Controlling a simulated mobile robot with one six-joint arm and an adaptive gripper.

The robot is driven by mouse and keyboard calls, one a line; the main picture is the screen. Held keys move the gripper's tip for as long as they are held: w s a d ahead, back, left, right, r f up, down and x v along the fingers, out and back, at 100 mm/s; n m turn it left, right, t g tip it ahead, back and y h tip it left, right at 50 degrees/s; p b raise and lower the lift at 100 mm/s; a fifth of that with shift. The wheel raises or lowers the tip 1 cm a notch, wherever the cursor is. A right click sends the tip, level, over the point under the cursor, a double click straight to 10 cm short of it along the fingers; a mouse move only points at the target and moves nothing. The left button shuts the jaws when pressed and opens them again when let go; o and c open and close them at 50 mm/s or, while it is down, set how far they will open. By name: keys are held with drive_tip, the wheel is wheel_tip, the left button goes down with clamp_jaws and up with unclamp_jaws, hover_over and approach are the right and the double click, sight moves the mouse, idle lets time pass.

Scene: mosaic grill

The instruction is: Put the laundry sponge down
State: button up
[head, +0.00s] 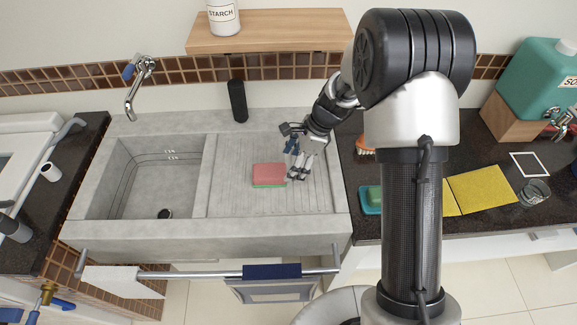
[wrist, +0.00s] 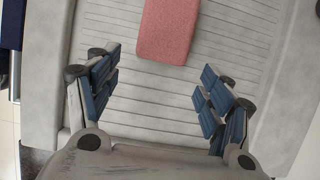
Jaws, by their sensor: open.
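The laundry sponge, pink on top with a thin green layer below, lies flat on the ribbed drainboard (head: 235,150) of the stone sink. The sponge (head: 268,174) shows just left of my gripper (head: 300,172) in the head view. In the wrist view the sponge (wrist: 166,30) is at the top centre, beyond the fingertips. My gripper (wrist: 160,90) is open, its blue-padded fingers wide apart. Nothing is between them, only bare drainboard. The sponge's green underside is hidden in the wrist view.
The sink basin (head: 150,185) is left of the drainboard. A black bottle (head: 238,101) stands on the back ledge. A brush (head: 365,146), a green sponge in a teal dish (head: 371,200) and a yellow cloth (head: 481,189) are on the right counter. A wooden shelf (head: 290,32) hangs above.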

drive_tip(key=s+d+r+n+h+p, duration=0.1)
drive_tip(key=s+d+r+n, duration=0.15)
drive_tip(key=r, duration=0.55)
drive_tip(key=s+d+r+n+p, duration=0.1)
drive_tip(key=s+r+n, duration=0.15)
drive_tip(key=r, duration=0.65)
drive_tip(key=s+d+r+n+t+h, duration=0.1)
drive_tip(key=s+r+n, duration=0.2)
drive_tip(key=s, duration=0.4)
drive_tip(key=s+d+r+n+t+h, duration=0.1)
drive_tip(key=s+d+r+n+t, duration=0.1)
drive_tip(key=s+n, duration=0.4)
drive_tip(key=s+d+r+n+t+h, duration=0.1)
drive_tip(key=s+r+n, duration=0.3)
drive_tip(key=s, duration=0.6)
drive_tip(key=shift+s+d+r, duration=0.2)
drive_tip(key=shift+d+r, duration=0.25)
drive_tip(key=shift+c, duration=0.4)
